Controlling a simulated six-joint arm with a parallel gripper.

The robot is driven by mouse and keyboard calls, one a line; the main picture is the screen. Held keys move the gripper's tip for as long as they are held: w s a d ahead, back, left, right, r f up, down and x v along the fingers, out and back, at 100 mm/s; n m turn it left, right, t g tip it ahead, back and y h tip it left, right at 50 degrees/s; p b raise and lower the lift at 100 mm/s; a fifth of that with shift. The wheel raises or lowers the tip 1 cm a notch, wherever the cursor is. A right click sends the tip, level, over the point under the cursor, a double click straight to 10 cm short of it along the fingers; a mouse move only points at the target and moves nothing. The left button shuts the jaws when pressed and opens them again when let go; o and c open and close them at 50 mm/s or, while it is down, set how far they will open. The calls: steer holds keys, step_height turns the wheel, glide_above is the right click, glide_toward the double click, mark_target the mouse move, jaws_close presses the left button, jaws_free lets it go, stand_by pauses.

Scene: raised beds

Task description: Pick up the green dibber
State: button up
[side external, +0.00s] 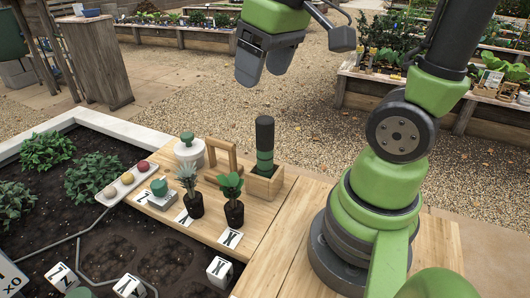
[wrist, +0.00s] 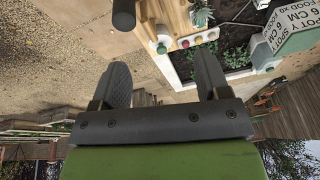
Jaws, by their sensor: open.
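The green dibber (side external: 265,148) stands upright in a small wooden box (side external: 265,187) on the wooden board. It has a dark grip on top and green bands lower down; its lower end is hidden inside the box. In the wrist view a dark rounded shaft end, likely the dibber (wrist: 123,14), shows at the top edge, left of centre. My gripper (side external: 266,64) is open and empty, high above the dibber with clear air between them. In the wrist view my two gripper fingers (wrist: 162,75) are spread wide with nothing between them.
Beside the box stand a wooden arch (side external: 222,157), a white pot with a green lid (side external: 189,150) and two potted plants (side external: 233,210) (side external: 189,203). A white tray with several balls (side external: 127,178) lies at the board's left edge. The gravel behind is clear.

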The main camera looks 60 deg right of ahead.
mark_target(265, 119)
steer(key=d+f+g, duration=0.1)
steer(key=w+d+f+n+g, duration=0.1)
steer(key=d+f, duration=0.1)
steer(key=w+d+f+g, duration=0.1)
steer(key=d+f, duration=0.1)
steer(key=shift+w+d+n, duration=0.15)
steer(key=shift+w+n, duration=0.1)
steer(key=shift+n, duration=0.05)
steer(key=shift+d+f, duration=0.15)
steer(key=shift+f, duration=0.15)
steer(key=shift+a+f, duration=0.2)
steer(key=shift+f, duration=4.55)
steer(key=c, duration=1.1)
steer(key=shift+c, duration=0.2)
steer(key=shift+r, duration=0.1)
